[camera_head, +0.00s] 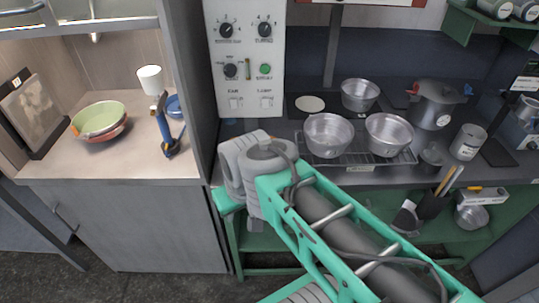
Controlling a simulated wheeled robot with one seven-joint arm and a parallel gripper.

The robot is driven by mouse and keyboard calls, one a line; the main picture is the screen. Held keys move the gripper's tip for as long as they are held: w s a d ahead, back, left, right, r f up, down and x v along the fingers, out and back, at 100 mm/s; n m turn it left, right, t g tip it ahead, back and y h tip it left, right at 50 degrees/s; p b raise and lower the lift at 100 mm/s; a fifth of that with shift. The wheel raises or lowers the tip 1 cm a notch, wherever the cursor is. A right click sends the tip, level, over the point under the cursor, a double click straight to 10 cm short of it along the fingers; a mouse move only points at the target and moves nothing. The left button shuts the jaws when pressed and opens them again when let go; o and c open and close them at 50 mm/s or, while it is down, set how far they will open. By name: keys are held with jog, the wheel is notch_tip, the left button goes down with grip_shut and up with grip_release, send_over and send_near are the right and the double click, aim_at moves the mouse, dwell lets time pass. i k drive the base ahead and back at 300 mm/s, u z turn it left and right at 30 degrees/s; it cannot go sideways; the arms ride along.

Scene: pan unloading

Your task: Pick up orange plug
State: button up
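I cannot make out an orange plug for certain in the head view. Small orange-red spots show beside the large lidded pot (434,104) at the back right of the dark counter, but they are too small to identify. My teal and grey arm reaches up from the lower right and covers part of the counter front and lower shelf. My gripper is not in view, so its state and anything in it cannot be seen.
Metal bowls (328,135) stand on a wire rack. A white control panel (245,58) rises behind my arm. Left, a wooden counter (150,165) holds stacked bowls (98,119), a white cup (150,79), a blue-handled tool (166,130) and a picture frame (33,113). Its front middle is clear.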

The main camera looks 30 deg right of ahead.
aim_at(73, 129)
jog(key=u, duration=0.45)
jog(key=k, duration=0.55)
jog(key=u, duration=1.15)
jog(key=i, duration=1.65)
jog(key=z, duration=1.35)
jog(key=i, duration=0.35)
jog(key=z, duration=0.2)
jog(key=k, duration=0.5)
jog(key=u, duration=0.3)
jog(key=i, duration=0.6)
jog(key=u, duration=0.7)
jog(key=i, duration=0.45)
jog(key=u, duration=0.35)
